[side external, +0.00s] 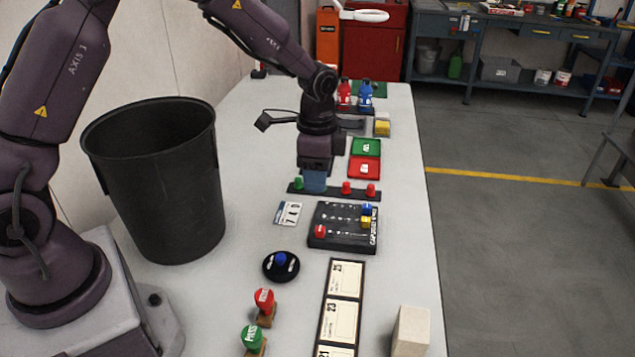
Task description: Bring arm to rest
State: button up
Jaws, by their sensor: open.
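My gripper (315,186) points down over the white table (250,130), at the black rail (354,193) with green and red knobs. Its fingertips are small and bluish here. The gripper is open, and I see nothing carried in it. It covers part of the rail between the green knob (298,184) at left and the red knob (346,188). I cannot tell whether the fingers touch the rail or stand around something on it.
A tall black bin (160,190) stands left. Nearer are a black panel (342,229), a blue button (280,259), red and green stamps (264,300) and a framed card strip (341,300). Beyond are green and red trays (365,167) and bottles (365,92).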

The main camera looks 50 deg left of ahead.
dwell(0.3)
jog(key=s+r+n+t, duration=0.5)
jog(key=s+r+n, duration=0.4)
jog(key=s+r, duration=1)
jog(key=s+d, duration=0.1)
jog(key=s, duration=0.2)
jog(key=shift+s+t, duration=0.3)
jog(key=shift+s, duration=0.05)
jog(key=shift+r, duration=0.1)
dwell(1.4)
